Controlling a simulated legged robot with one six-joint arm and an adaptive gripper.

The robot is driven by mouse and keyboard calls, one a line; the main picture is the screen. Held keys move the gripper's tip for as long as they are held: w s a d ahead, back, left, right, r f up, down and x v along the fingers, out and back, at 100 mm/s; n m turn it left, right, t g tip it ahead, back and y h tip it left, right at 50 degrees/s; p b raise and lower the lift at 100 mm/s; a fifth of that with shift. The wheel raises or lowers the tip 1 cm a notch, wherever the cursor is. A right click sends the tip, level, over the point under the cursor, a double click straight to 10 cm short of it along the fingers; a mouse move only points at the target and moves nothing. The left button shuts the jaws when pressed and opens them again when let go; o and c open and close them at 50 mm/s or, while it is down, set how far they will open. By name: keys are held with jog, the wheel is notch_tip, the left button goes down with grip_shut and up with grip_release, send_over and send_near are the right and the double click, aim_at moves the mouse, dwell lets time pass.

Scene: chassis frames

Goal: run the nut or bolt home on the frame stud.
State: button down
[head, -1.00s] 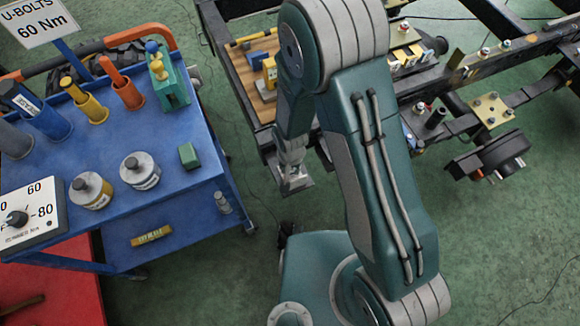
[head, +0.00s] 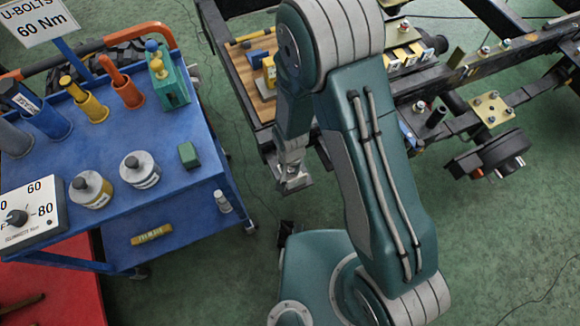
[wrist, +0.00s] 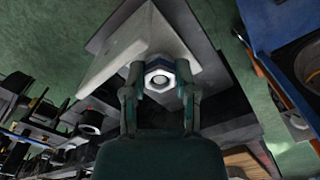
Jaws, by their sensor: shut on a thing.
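In the wrist view my gripper (wrist: 158,86) has its two fingers closed on the sides of a pale hex nut (wrist: 159,68). A dark ring with a lighter round centre shows in the nut's middle; I cannot tell whether this is the stud's end or the open bore. A light grey plate (wrist: 112,58) lies just behind the nut; whether they touch is unclear. In the head view my gripper (head: 292,172) is low beside the near corner of the chassis frame (head: 262,140), over a small grey plate (head: 296,186). The nut is too small to make out there.
A blue tool cart (head: 110,210) with bottles, coloured holders and a torque dial (head: 30,210) stands at left. A wooden tray (head: 243,75) lies on the frame. A hub (head: 500,152) sits at right.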

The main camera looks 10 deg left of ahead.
jog(key=m, duration=0.4)
jog(key=shift+a+m, duration=0.1)
jog(key=shift+m, duration=0.3)
jog(key=shift+m, duration=0.6)
jog(key=m, duration=0.4)
jog(key=shift+m, duration=0.4)
jog(key=shift+w, duration=0.1)
jog(key=m, duration=0.6)
jog(key=shift+a, duration=0.1)
